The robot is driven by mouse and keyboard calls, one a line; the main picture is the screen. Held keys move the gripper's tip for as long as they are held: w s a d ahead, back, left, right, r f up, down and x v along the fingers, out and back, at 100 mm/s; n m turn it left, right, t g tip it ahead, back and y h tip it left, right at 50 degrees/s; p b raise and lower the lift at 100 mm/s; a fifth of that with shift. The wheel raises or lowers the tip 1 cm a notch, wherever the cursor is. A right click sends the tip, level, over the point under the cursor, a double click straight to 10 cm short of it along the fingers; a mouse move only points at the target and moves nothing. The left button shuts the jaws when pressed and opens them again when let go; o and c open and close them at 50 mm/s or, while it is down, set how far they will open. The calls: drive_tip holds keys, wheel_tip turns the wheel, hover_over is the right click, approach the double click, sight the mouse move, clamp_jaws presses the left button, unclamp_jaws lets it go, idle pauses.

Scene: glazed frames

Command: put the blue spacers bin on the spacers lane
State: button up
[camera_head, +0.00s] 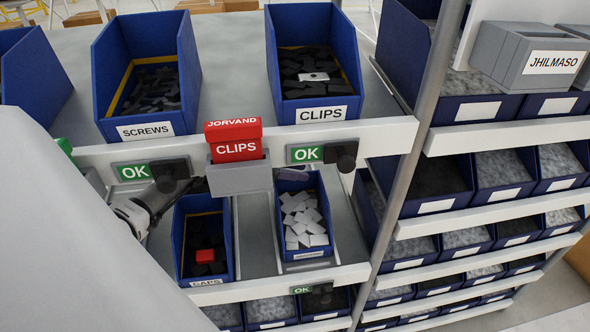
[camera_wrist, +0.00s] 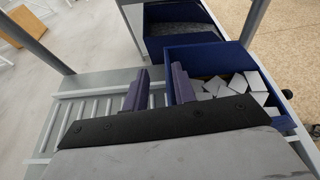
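A blue bin (camera_head: 306,222) of white flat pieces sits on the lower shelf, right of the CAPS bin. Its front label is too small to read, so I cannot tell whether it is the spacers bin. It also shows at the right in the wrist view (camera_wrist: 285,122). My gripper (camera_wrist: 160,70) is open, its two purple fingers apart. The right finger overlaps the bin's left wall in the picture; I cannot tell whether they touch. In the head view the gripper is mostly hidden behind the grey card holder (camera_head: 240,178). No spacers lane label is readable.
Bins marked SCREWS (camera_head: 146,131) and CLIPS (camera_head: 322,114) stand above. The CAPS bin (camera_head: 206,282) is at lower left. A red CLIPS card (camera_head: 236,150) stands in the holder. An empty slatted lane (camera_wrist: 70,125) lies left of the fingers. A metal post (camera_head: 412,150) stands right.

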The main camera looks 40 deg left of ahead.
drive_tip(key=shift+r, duration=0.1)
drive_tip(key=shift+s+a+r+p, duration=0.1)
drive_tip(key=shift+r+p, duration=0.4)
drive_tip(key=shift+p, duration=0.1)
drive_tip(key=b+v, duration=0.1)
drive_tip(key=v, duration=1)
drive_tip(key=shift+s+a, duration=0.2)
drive_tip(key=shift+a, duration=0.05)
